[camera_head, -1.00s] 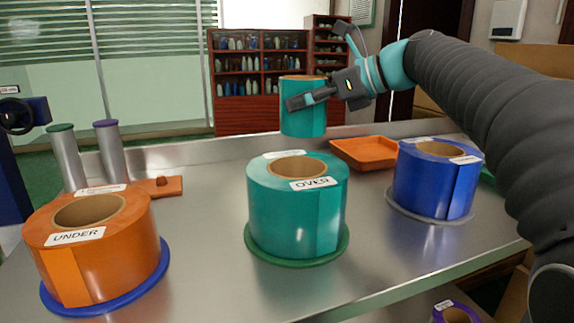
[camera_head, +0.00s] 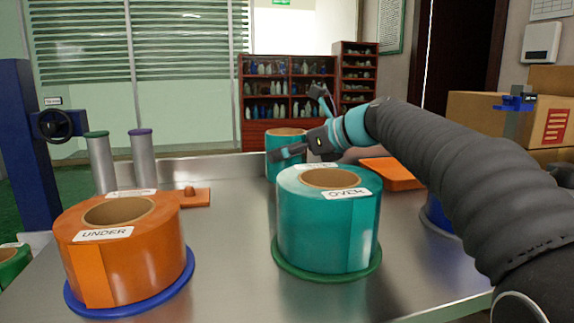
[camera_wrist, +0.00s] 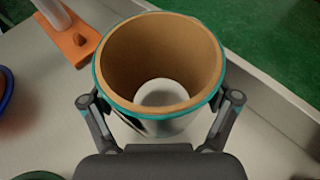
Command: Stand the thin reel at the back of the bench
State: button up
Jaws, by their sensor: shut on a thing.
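The thin reel (camera_head: 284,143) is a narrow teal roll with a brown cardboard core. It is upright at the back of the bench (camera_head: 228,225), partly hidden behind the big teal reel in the head view. In the wrist view the thin reel (camera_wrist: 160,62) fills the middle, its open core facing the camera. My gripper (camera_head: 290,152) is shut on it, with one finger on each side (camera_wrist: 160,112). Whether its base touches the bench top cannot be told.
A big teal reel marked OVER (camera_head: 328,225) stands in front on a green disc. An orange reel marked UNDER (camera_head: 122,255) stands at left on a blue disc. An orange tray (camera_head: 392,174) lies at right. Two grey posts (camera_head: 143,160) stand at back left. A raised rim (camera_head: 215,167) edges the back.

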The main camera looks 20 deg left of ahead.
jog(key=shift+f, duration=1.1)
jog(key=shift+f+b, duration=0.1)
jog(key=shift+b, duration=0.2)
jog(key=o, duration=1.1)
jog(key=shift+c, duration=0.2)
jog(key=p+v, duration=0.1)
jog(key=v, duration=1.1)
jog(key=shift+p, duration=0.4)
